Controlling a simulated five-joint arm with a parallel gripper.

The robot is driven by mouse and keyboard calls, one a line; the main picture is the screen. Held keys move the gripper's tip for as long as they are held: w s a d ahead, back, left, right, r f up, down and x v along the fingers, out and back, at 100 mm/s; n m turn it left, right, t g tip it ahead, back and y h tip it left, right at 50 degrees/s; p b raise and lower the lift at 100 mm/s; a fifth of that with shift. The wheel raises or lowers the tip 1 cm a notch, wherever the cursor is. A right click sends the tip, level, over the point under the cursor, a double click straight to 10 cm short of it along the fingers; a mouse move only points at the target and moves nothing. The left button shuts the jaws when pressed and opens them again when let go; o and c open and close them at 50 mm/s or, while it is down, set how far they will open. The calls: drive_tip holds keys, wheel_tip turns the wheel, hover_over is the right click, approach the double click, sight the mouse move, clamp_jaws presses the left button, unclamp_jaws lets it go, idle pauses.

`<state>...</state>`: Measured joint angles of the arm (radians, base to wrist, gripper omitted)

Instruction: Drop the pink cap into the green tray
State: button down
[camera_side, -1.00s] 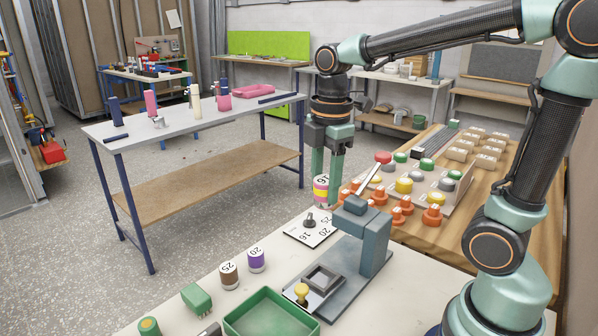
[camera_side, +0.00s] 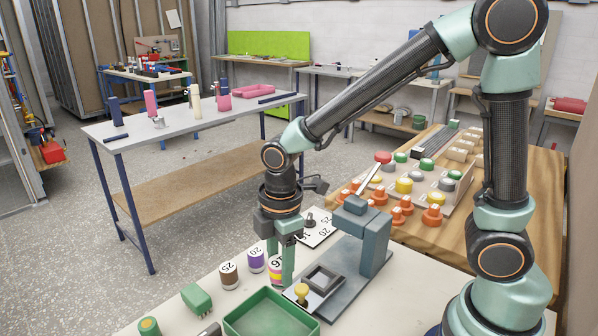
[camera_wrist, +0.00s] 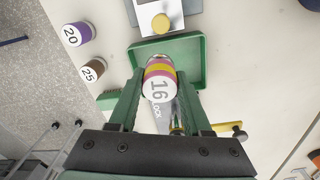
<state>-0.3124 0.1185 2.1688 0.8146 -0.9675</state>
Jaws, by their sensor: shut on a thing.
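My gripper (camera_side: 280,268) is shut on the pink cap (camera_side: 276,270), a short cylinder with pink and yellow bands and a white face marked 16. In the wrist view the cap (camera_wrist: 160,80) sits between the two green fingers, its 16 facing the camera. The green tray (camera_side: 268,318) is an open shallow box at the bottom of the side view, just in front of the gripper. In the wrist view the tray (camera_wrist: 190,60) shows behind the cap, which overlaps its lower part. The tray looks empty where visible.
A grey press stand (camera_side: 375,240) with a yellow knob (camera_side: 302,290) stands right of the tray. A brown cap marked 25 (camera_side: 228,276), a purple cap marked 20 (camera_side: 256,260) and a green block (camera_side: 197,298) stand left of it. A marked white plate (camera_side: 318,236) lies behind.

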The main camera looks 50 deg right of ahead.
wheel_tip(320, 180, down, 3)
drive_tip(key=a, duration=0.2)
hover_over(278, 328)
drive_tip(key=shift+f, duration=2.7)
drive_tip(key=shift+c, duration=1.3)
unclamp_jaws()
drive_tip(key=shift+r, duration=0.1)
wheel_tip(278, 328, up, 12)
drive_tip(key=shift+s, duration=0.2)
drive_tip(key=shift+d, duration=0.15)
